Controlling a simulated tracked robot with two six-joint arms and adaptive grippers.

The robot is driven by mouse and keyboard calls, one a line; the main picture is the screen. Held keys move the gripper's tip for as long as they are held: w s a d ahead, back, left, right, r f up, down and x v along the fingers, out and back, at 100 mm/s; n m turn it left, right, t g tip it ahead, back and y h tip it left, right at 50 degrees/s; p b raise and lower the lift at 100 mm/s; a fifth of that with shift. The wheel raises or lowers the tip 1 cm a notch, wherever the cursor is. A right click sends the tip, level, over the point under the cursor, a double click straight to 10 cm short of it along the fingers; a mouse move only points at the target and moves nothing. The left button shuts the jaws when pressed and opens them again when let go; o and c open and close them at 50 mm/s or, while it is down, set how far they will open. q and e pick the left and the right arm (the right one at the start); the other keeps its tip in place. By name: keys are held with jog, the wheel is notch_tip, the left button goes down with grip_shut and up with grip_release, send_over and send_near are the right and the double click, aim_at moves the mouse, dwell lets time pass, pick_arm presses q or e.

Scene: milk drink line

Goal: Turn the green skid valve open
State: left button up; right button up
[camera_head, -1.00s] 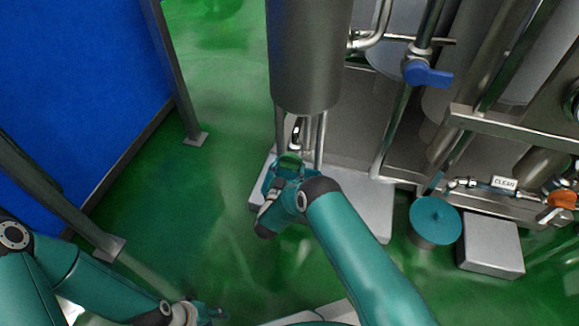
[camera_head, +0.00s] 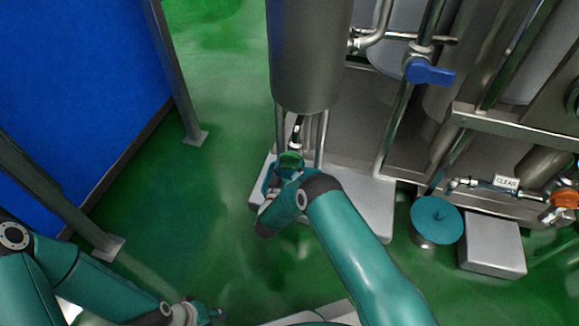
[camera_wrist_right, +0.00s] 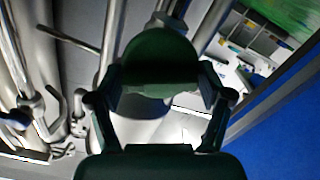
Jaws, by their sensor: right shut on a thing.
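The green skid valve's handle (camera_head: 290,160) shows under the steel vessel in the head view, partly hidden by my right gripper (camera_head: 284,173). In the right wrist view the handle is a dark green rounded piece (camera_wrist_right: 158,62) between my two fingers, which close on it from both sides. The valve body behind it is mostly hidden. My left gripper (camera_head: 212,313) is low at the bottom of the head view, away from the valve; its fingers are too small to judge.
The steel vessel (camera_head: 308,55) hangs just above the right gripper, with thin legs on a pale plinth (camera_head: 365,205). A blue valve handle (camera_head: 428,72) is at upper right. A teal-lidded drum (camera_head: 436,218) and a grey box (camera_head: 492,245) stand at right. Green floor (camera_head: 165,215) is clear at left.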

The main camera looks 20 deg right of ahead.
jog(key=n+b, duration=0.1)
jog(key=n, duration=0.5)
jog(key=shift+w+a+f, duration=0.1)
jog(key=shift+a, duration=0.05)
jog(key=n, duration=0.4)
jog(key=shift+a+n, duration=0.1)
jog(key=shift+n, duration=1.5)
jog(key=shift+f, duration=0.1)
jog(key=o, duration=1)
jog(key=v, duration=1.2)
